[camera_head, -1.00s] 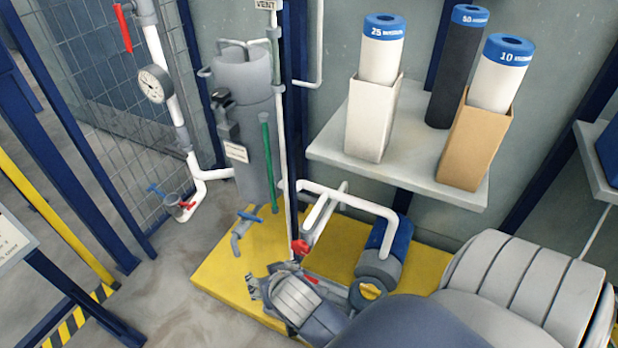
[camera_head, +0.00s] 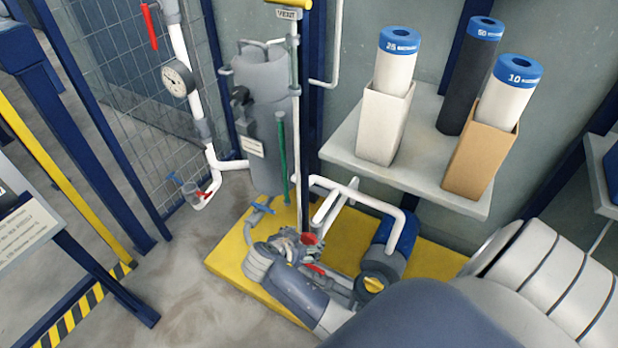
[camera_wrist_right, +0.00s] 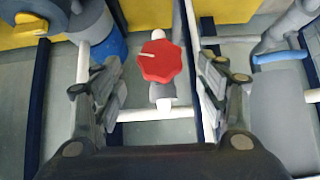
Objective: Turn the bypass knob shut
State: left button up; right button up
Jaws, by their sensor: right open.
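The bypass knob (camera_wrist_right: 160,61) is a red, lobed knob with a white line pointing left, on a white pipe fitting. In the head view the red knob (camera_head: 309,239) is partly hidden beside my right gripper (camera_head: 296,245). In the right wrist view my right gripper (camera_wrist_right: 158,80) is open, with one finger on each side of the knob and visible gaps between. The knob appears just ahead of or between the fingertips; the depth is hard to tell. I cannot see contact. My left gripper is not in view.
White pipes (camera_head: 362,197) and a blue-grey pump (camera_head: 388,245) stand close by on the yellow base (camera_head: 230,252). A blue-handled valve (camera_head: 259,209) is left of the knob. A shelf (camera_head: 340,150) with filter cartridges is above right. Grey floor (camera_head: 185,290) lies clear at the left.

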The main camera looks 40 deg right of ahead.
aim_at(308, 240)
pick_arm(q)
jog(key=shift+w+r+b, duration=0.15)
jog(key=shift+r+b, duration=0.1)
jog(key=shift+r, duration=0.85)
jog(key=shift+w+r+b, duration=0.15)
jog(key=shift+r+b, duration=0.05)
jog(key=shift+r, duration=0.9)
pick_arm(e)
jog(key=shift+x, duration=2.55)
jog(key=c, duration=1.1)
